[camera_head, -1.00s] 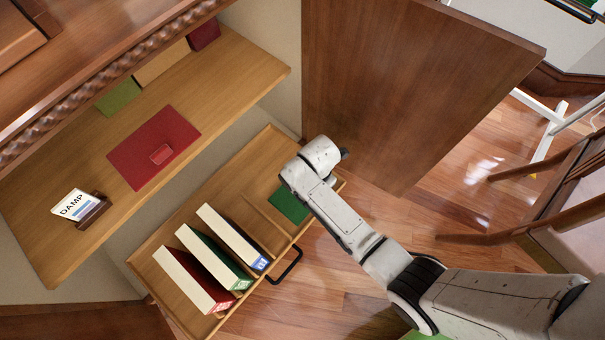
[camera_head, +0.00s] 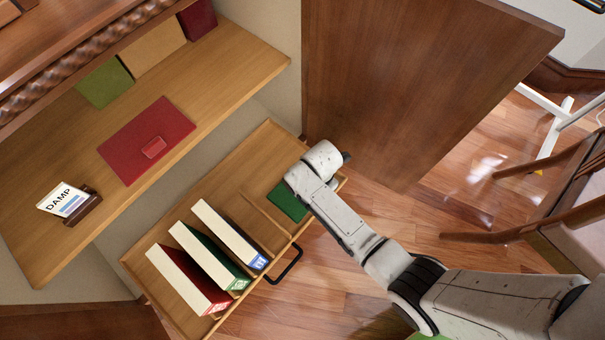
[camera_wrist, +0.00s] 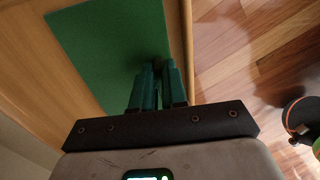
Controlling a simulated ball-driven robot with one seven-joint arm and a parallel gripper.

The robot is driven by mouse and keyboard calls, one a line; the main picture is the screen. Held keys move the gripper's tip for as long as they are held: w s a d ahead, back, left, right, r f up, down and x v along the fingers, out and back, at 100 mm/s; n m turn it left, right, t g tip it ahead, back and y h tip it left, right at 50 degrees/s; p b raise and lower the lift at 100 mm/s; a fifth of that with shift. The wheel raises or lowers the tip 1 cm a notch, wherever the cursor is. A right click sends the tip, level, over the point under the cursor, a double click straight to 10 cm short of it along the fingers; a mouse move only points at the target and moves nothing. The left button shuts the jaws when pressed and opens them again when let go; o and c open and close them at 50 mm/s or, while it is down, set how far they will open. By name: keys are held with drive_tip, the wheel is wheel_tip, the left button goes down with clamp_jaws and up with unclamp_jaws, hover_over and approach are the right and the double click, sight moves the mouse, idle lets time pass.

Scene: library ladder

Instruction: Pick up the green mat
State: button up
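The green mat (camera_head: 286,201) lies flat in the right-hand compartment of the open wooden drawer (camera_head: 262,148), partly hidden behind my arm in the head view. In the wrist view the mat (camera_wrist: 105,45) fills the area beyond my gripper (camera_wrist: 158,66). The teal fingers are close together, with a narrow dark gap between them, and their tips overlap the mat's near right part in the picture. I cannot tell whether the tips touch the mat or hold its edge. My gripper's fingers are hidden in the head view.
Several upright binders (camera_head: 230,236) stand in the drawer left of the mat. A black drawer handle (camera_head: 287,266) projects at the front. A wooden panel (camera_head: 400,80) rises behind my arm. A chair stands right.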

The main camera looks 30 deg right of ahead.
clamp_jaws()
drive_tip(key=shift+r, duration=0.15)
